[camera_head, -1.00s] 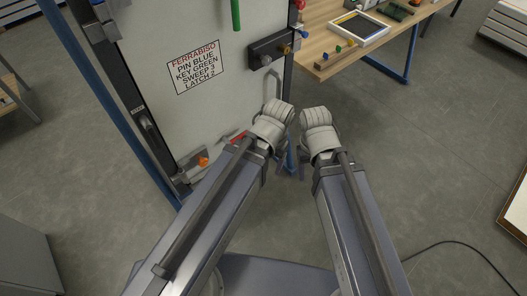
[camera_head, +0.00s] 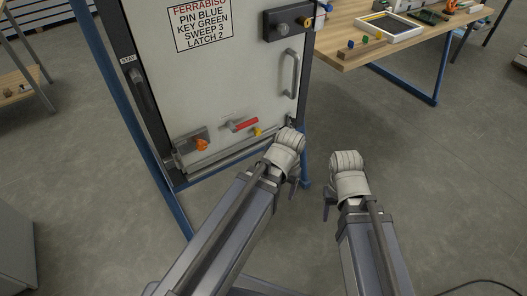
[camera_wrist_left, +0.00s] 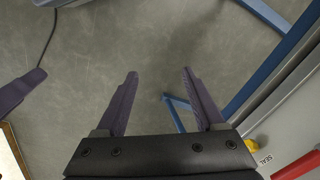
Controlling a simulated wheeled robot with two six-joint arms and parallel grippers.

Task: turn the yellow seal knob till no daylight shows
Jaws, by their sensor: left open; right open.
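The yellow seal knob (camera_head: 257,131) sits low on the pale door panel, right of a red handle (camera_head: 243,125). It also shows in the left wrist view (camera_wrist_left: 251,145), at the lower right beside the lettering SEAL, partly hidden by my gripper's body. My left gripper (camera_head: 293,186) is just right of and below the knob, apart from it. In the left wrist view its jaws (camera_wrist_left: 160,73) are open and empty over the floor. My right gripper (camera_head: 327,207) is further right over bare floor; its fingers are small and mostly hidden by the wrist.
The pale door panel (camera_head: 220,80) stands in a blue frame (camera_head: 122,95). It carries a grey pull handle (camera_head: 290,72), an orange knob (camera_head: 201,145) and a dark block with knobs (camera_head: 288,22). A wooden table (camera_head: 345,58) stands at the upper right. The floor to the right is clear.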

